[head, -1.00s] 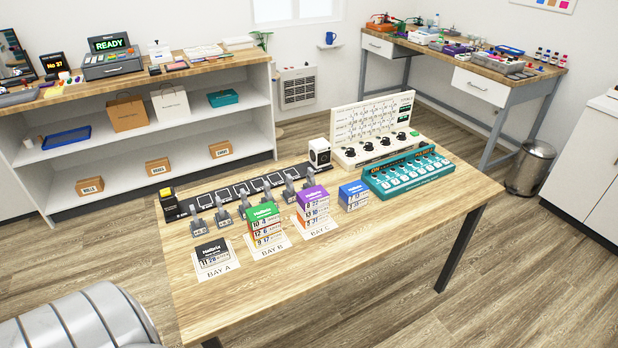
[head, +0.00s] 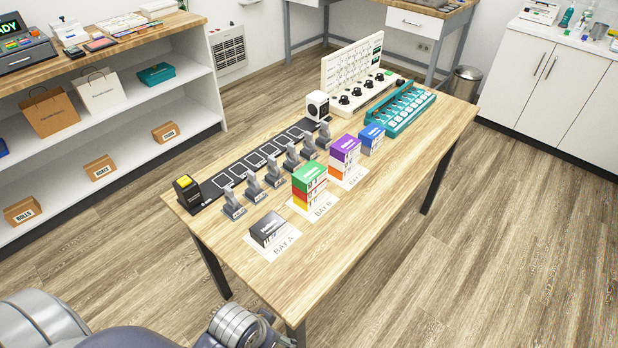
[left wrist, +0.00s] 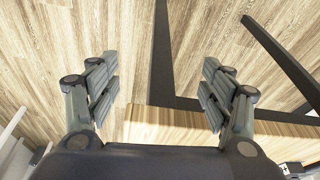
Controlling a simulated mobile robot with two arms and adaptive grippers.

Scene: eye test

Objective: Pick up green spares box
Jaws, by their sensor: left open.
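The green box (head: 310,171) is on top of a stack on the card marked BAY B, in the middle of the table (head: 352,238). Red and yellow-orange boxes (head: 311,200) lie under it. My left arm enters at the bottom left of the head view, short of the table's front left corner; its fingers cannot be made out there. In the left wrist view my left gripper (left wrist: 158,68) is open and empty, with plank floor and dark table legs beyond it. The green box is not in that view. My right gripper is not in view.
A black box (head: 268,229) sits on BAY A, left of the stack. A purple-topped stack (head: 346,148) and a blue box (head: 371,138) stand to its right. Grey upright holders (head: 254,187) line up behind. The table's front strip is clear.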

